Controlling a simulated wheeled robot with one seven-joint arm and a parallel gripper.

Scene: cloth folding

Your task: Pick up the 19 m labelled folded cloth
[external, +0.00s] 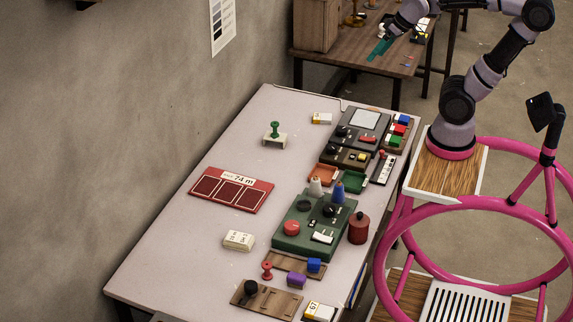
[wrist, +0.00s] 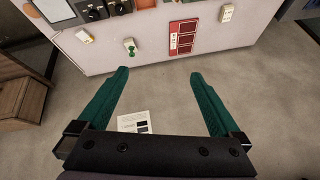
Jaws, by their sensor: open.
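A small cream folded block (external: 239,240) with dark print on its top lies on the pale table, left of the dark green box; the print is too small to read surely. It also shows at the top right of the wrist view (wrist: 227,13). My gripper (external: 378,48) is raised far from it, beyond the table's far end in the external view. In the wrist view my gripper (wrist: 159,74) has its two green fingers wide apart with nothing between them.
A red panel marked 74 m (external: 231,190) lies beyond the cream block. The dark green box (external: 310,232) with knobs, a dark red jar (external: 359,228) and a green stamp (external: 275,132) stand on the table (external: 165,255). The table's left side is mostly clear beside the wall.

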